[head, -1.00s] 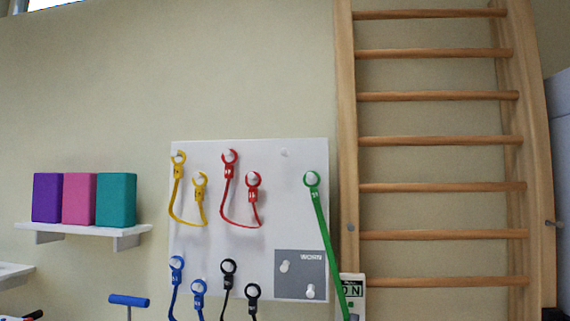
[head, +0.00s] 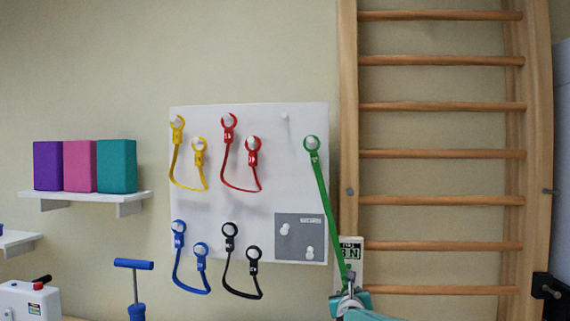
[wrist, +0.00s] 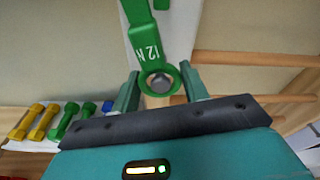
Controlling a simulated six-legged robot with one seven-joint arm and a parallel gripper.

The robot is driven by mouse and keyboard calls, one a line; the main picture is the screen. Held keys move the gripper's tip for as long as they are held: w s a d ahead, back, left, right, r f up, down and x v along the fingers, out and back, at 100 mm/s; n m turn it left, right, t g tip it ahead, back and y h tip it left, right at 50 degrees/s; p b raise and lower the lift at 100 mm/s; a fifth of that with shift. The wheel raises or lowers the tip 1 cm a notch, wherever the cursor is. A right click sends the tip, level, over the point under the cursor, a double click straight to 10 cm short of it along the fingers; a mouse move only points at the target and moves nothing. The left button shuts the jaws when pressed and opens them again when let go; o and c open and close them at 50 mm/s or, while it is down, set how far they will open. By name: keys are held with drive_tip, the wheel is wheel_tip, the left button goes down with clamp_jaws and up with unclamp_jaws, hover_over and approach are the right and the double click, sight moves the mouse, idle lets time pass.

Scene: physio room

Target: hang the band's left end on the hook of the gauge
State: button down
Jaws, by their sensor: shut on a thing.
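The green band (head: 321,190) runs straight from a peg on the white board, where its right end (head: 311,145) hangs, down to my gripper (head: 350,298). In the wrist view, the band's left end (wrist: 146,42), marked 12 N, lies between my gripper's two fingers (wrist: 160,86), which are shut on it. A round metal knob (wrist: 157,83) shows inside its ring; whether the ring is over the knob or only in front of it, I cannot tell.
Wooden wall bars (head: 440,154) stand on the right. The white board (head: 215,240) carries yellow, red, blue and black bands, an empty peg (head: 284,115) and a grey panel (head: 290,247) with two empty pegs. Blocks sit on a shelf (head: 130,198) at left.

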drive_tip(key=shift+w, duration=0.7)
drive_tip(key=shift+r, duration=0.4)
idle(0.3)
drive_tip(key=c, duration=0.5)
unclamp_jaws()
drive_tip(key=s, duration=0.8)
drive_tip(key=shift+a, duration=0.3)
idle(0.3)
